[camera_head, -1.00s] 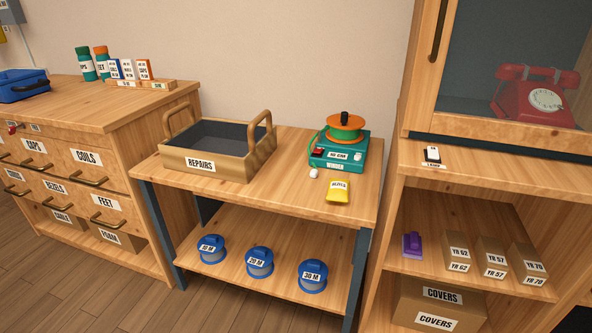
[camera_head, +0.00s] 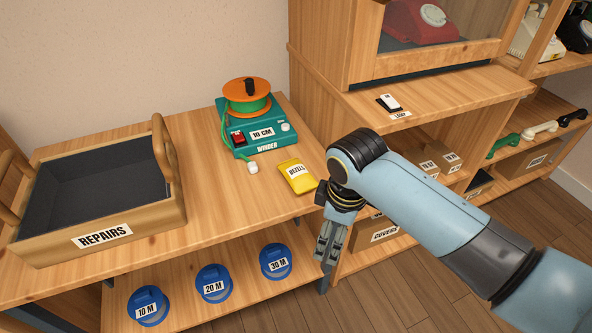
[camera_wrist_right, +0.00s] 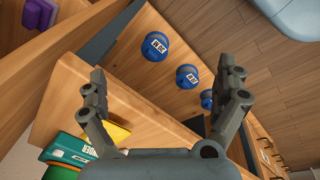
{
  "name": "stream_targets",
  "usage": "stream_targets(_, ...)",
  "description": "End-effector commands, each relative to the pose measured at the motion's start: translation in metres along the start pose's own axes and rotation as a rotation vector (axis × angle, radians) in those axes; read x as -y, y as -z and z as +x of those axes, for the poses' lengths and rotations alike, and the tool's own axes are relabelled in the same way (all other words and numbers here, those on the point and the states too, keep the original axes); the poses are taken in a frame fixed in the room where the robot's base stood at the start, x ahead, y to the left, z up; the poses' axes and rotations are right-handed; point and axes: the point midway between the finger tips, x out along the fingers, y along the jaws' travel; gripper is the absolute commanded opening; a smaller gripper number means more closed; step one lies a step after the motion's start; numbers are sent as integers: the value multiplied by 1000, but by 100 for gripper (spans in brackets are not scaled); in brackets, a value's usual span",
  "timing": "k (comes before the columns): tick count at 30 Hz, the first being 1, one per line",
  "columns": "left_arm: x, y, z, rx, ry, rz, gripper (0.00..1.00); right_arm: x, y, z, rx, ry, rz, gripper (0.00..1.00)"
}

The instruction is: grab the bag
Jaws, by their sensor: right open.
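The bag is a small yellow packet (camera_head: 298,177) with a white label that seems to read BEZELS. It lies on the table top near the right front edge. My right gripper (camera_head: 328,248) hangs pointing down just past that edge, right of and nearer than the bag, not touching it. In the right wrist view my right gripper (camera_wrist_right: 162,82) is open with nothing between its fingers. The yellow bag (camera_wrist_right: 118,133) shows there beside the left finger, partly hidden by it. My left gripper is not in view.
A teal winder (camera_head: 255,140) with an orange spool stands behind the bag, its small white plug (camera_head: 253,168) close by. A wooden REPAIRS tray (camera_head: 130,236) stands at left. Blue reels (camera_head: 213,284) sit on the lower shelf. A cabinet (camera_head: 360,95) rises at right.

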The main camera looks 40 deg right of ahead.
Motion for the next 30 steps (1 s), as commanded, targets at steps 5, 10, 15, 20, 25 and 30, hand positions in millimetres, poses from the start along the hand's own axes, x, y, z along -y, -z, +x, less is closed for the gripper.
stream_targets(5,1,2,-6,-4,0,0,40,-23,35,-62,-8,2,-165,100)
stream_targets(10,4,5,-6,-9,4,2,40,-46,66,-71,13,38,-364,100)
stream_targets(15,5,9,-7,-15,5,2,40,-69,99,-80,21,81,-561,100)
stream_targets(20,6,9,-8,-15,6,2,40,-89,127,-94,20,120,-736,100)
stream_targets(25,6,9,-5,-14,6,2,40,-97,140,-95,17,149,-843,100)
stream_targets(30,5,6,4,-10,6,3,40,-94,138,-65,17,152,-852,100)
